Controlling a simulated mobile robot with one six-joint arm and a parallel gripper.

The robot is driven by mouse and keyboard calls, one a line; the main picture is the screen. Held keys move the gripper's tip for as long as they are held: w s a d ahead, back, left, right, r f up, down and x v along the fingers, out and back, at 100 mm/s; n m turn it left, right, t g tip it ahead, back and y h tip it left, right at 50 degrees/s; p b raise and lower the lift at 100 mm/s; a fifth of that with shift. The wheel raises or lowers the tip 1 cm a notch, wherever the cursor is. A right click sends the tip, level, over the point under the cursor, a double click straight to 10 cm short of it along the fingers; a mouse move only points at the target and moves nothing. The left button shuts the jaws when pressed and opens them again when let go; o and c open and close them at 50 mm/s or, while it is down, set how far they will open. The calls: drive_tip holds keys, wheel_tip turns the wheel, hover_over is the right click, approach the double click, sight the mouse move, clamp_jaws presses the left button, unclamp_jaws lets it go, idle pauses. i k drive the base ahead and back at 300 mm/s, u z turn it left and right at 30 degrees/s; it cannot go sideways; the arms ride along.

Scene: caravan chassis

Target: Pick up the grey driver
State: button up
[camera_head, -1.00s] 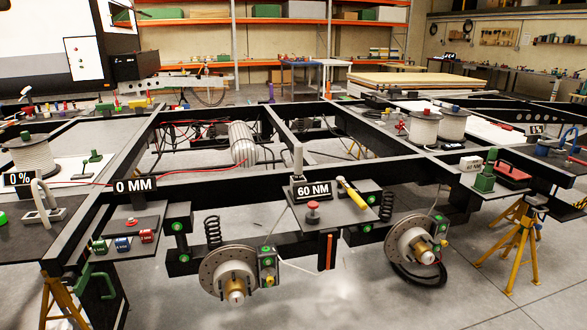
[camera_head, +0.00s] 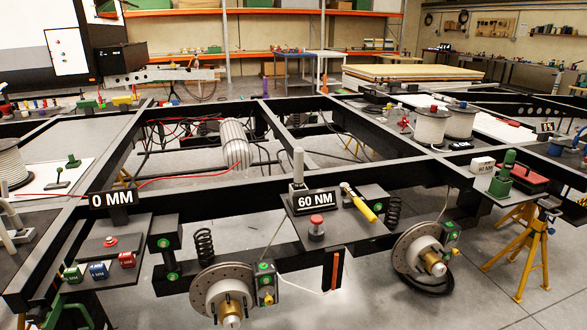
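My gripper is not in view. A light grey upright rod with a rounded top (camera_head: 298,166) stands behind the black 60 NM sign (camera_head: 315,202) on a dark plate at the chassis's near rail. It may be the grey driver, but I cannot tell for sure. A yellow-handled tool (camera_head: 361,206) lies tilted to the right of the sign. A red-topped grey knob (camera_head: 317,226) stands in front of the sign.
The black chassis frame (camera_head: 200,186) fills the middle. Two brake discs (camera_head: 222,290) (camera_head: 420,250) hang at its near side. A yellow stand (camera_head: 530,245) is at the right. A 0 MM sign (camera_head: 112,198) is at left. Grey floor is clear in front.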

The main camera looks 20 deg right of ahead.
sight(298, 152)
drive_tip(key=z, duration=0.05)
drive_tip(key=i, duration=1.15)
drive_tip(key=z, duration=0.25)
